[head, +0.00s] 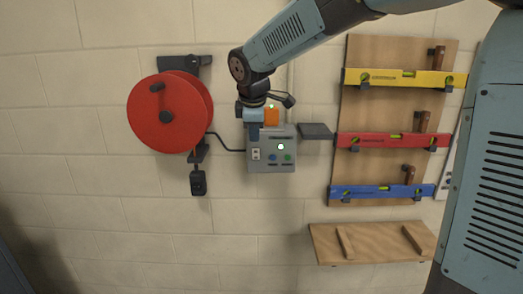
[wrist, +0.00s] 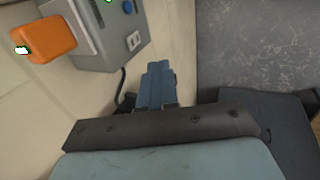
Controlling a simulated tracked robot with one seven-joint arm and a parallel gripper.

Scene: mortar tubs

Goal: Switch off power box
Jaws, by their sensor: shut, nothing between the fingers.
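The grey power box (head: 272,163) is on the block wall. Its front has a lit green lamp (head: 281,147), a blue button (head: 271,158), a green button (head: 287,157) and a white switch or socket plate (head: 256,154). An orange block (head: 271,117) sticks out at its top. In the wrist view, the box (wrist: 112,55) is at upper left, with the orange block (wrist: 45,40) beside it and the white plate (wrist: 133,40) facing the fingers. My gripper (head: 254,137) is shut and empty, at the box's upper left; its fingertips (wrist: 158,66) appear apart from the plate.
A red cable reel (head: 165,115) hangs left of the box, its black cable running to it. A dark grey flap or shelf (head: 316,131) juts out at the box's right. A board with levels (head: 390,95) and a wooden shelf (head: 365,240) are further right. Wall below is clear.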

